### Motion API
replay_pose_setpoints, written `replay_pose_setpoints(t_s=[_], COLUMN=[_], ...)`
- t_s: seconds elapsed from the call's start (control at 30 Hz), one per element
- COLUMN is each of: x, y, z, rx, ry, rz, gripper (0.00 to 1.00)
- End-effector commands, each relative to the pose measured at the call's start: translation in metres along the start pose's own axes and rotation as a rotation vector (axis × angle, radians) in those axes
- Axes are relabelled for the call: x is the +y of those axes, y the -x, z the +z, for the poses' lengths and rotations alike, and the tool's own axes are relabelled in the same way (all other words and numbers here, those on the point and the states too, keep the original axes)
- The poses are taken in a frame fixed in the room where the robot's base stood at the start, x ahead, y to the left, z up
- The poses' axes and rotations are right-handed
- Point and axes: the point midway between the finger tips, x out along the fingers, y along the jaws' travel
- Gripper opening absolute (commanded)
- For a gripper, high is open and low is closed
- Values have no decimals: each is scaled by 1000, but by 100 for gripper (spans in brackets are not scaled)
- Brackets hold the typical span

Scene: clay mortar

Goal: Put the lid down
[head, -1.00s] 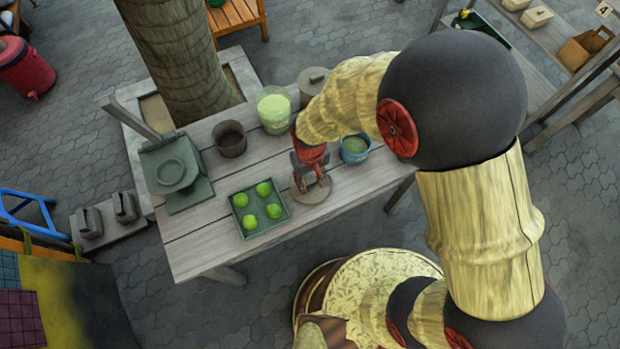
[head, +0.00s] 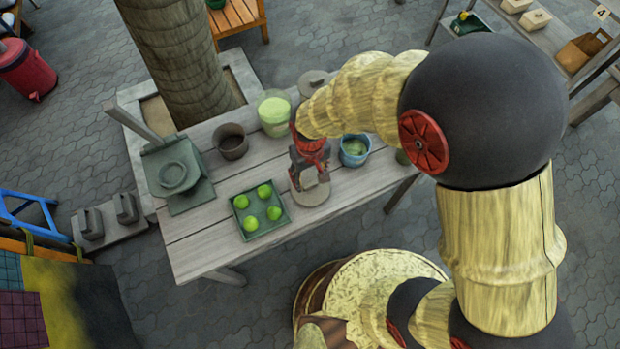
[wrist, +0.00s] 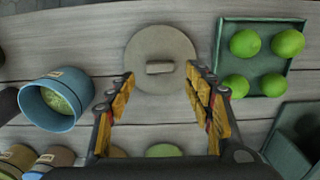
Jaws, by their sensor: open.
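The lid (wrist: 138,46) is a round, flat grey-brown disc with a block-shaped knob (wrist: 160,67) on top. It lies flat on the wooden table, and it also shows in the head view (head: 312,200) to the right of the green tray. My gripper (wrist: 160,76) is open and empty. In the wrist view its two fingers are spread on either side of the knob, apart from it. In the head view my gripper (head: 308,184) is over the lid and hides part of it.
A green tray (head: 243,208) holds several green round fruits left of the lid. A blue cup (head: 355,151) stands to the right. A dark pot (head: 231,141), a light green jar (head: 274,111) and a lidded pot (head: 313,80) stand behind. A press-like stand (head: 191,199) is at the left.

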Motion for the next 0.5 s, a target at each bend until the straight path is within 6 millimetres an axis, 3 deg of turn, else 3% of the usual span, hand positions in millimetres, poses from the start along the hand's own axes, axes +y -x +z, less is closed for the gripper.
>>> replay_pose_setpoints(t_s=[0.03, 0.2, 0.5], x=[0, 0, 0], y=[15, 48, 76], z=[-1, 0, 1], rx=[3, 1, -2], ry=[0, 0, 0], rz=[0, 0, 0], gripper=[52, 52, 52])
